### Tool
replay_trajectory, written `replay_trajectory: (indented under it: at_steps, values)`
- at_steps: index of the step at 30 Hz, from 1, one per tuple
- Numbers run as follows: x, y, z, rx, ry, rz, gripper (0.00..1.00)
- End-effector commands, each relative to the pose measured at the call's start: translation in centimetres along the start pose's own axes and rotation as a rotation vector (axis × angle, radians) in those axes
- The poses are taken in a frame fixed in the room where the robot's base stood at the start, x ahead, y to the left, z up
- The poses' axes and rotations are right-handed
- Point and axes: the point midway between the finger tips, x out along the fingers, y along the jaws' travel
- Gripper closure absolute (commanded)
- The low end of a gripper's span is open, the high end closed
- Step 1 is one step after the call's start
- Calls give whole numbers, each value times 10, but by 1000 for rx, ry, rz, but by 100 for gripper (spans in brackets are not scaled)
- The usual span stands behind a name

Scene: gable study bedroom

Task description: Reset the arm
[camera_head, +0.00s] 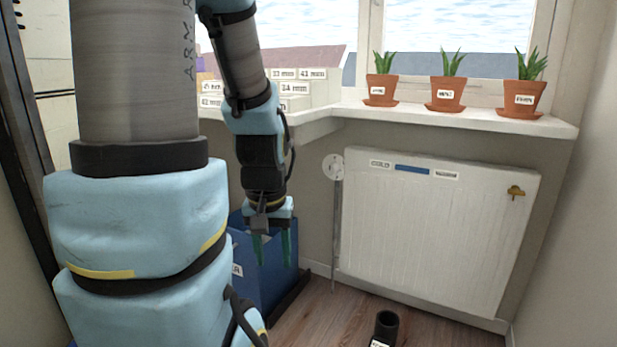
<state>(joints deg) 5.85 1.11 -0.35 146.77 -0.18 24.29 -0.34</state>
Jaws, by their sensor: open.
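My gripper (272,248) hangs at the end of my light blue and grey arm, left of the middle of the head view. Its two teal fingers point down and stand apart, with nothing between them. Behind the fingers is a blue box (262,283) on the floor. I cannot tell how far the fingertips are from the box. My large arm links fill the left side of the view and hide part of the box.
A white radiator (430,235) hangs on the wall to the right, below a white sill (480,119) with three potted plants (446,94). Labelled boxes (297,87) stand on the ledge behind my arm. A dark cylinder (386,328) stands on the wooden floor (335,315).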

Motion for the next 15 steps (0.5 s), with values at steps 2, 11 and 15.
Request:
replay_trajectory:
  at_steps: [2,11,15]
  values:
    - [-41,0,-6,0,1,0,51]
    - [-133,1,-19,0,2,1,51]
    - [-176,1,-25,0,2,1,51]
